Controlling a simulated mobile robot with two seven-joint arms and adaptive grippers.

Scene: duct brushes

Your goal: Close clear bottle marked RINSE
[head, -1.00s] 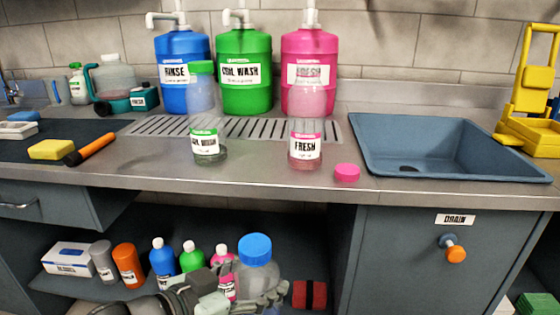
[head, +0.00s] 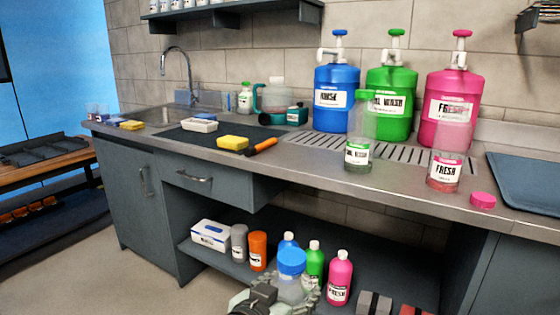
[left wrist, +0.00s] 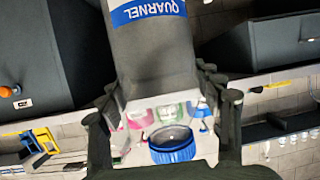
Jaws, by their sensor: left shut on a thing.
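My left gripper (head: 288,300) is shut around a clear bottle (head: 288,289) with a wide blue cap (head: 292,261), low in front of the open shelf. The cap sits on the bottle's top; how tightly I cannot tell. Its label is not readable. In the left wrist view, the gripper (left wrist: 165,128) has a dark finger on each side of the clear bottle, and the blue cap (left wrist: 172,150) shows between them. A large blue jug marked RINSE (head: 337,97) stands on the counter. My right gripper is not in view.
On the counter (head: 300,178) stand a clear green-capped bottle (head: 358,155), an uncapped clear FRESH bottle (head: 445,172) and a loose pink cap (head: 483,199). Green (head: 390,100) and pink (head: 455,105) jugs stand behind. Several small bottles and a white box (head: 210,235) fill the shelf. Floor at left is clear.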

